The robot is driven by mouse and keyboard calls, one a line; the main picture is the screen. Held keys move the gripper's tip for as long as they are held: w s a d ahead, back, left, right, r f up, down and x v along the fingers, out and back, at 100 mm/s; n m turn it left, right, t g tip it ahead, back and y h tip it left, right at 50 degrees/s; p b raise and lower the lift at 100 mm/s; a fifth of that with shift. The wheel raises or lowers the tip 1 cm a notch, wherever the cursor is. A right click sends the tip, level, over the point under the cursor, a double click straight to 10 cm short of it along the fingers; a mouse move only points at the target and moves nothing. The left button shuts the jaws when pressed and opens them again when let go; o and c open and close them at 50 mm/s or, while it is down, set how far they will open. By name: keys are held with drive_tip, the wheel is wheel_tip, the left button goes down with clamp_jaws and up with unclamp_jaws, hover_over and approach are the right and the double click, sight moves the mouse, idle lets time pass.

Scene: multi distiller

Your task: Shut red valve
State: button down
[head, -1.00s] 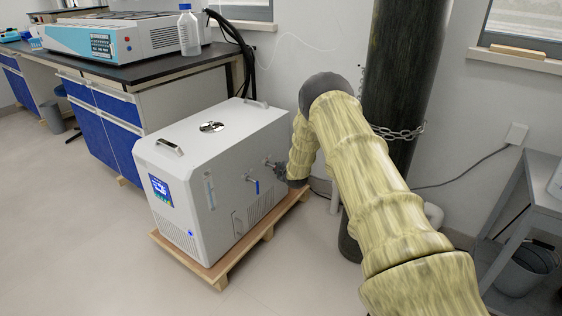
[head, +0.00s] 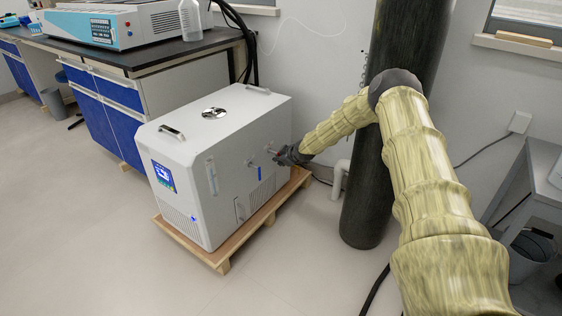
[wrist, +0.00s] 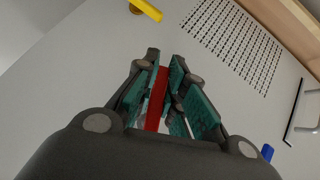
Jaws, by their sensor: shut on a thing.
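The red valve handle (wrist: 157,97) shows as a long red bar between the teal finger pads in the wrist view. My gripper (wrist: 163,72) is shut on it, with the pads along both sides of the bar. In the head view my gripper (head: 281,155) is at the right side face of the white chiller box (head: 225,160). There the gripper mostly hides the red handle.
A blue valve handle (head: 259,172) sits beside my gripper on the same face. A yellow handle (wrist: 146,10) and a vent grille (wrist: 235,40) show in the wrist view. A dark cylinder (head: 365,210) stands right of the chiller, near my arm.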

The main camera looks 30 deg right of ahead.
drive_tip(key=shift+s+a+f+m+g+y+b, duration=0.1)
drive_tip(key=shift+a+f+m+g+y+b, duration=0.25)
drive_tip(key=shift+b, duration=0.65)
drive_tip(key=shift+s+f+m+g+y+b, duration=0.15)
drive_tip(key=shift+y+b, duration=0.3)
drive_tip(key=shift+b, duration=0.55)
drive_tip(key=b, duration=0.1)
drive_tip(key=y+b, duration=0.1)
drive_tip(key=b, duration=0.1)
drive_tip(key=shift+a+r+m, duration=0.15)
drive_tip(key=shift+a+m, duration=0.1)
drive_tip(key=shift+m, duration=0.05)
drive_tip(key=shift+a+r+g+y+b, duration=0.15)
drive_tip(key=shift+a+g+y+b, duration=0.1)
drive_tip(key=shift+g+y+b, duration=0.25)
drive_tip(key=c, duration=1.5)
unclamp_jaws()
drive_tip(key=shift+v, duration=6)
drive_tip(key=shift+s+a, duration=0.15)
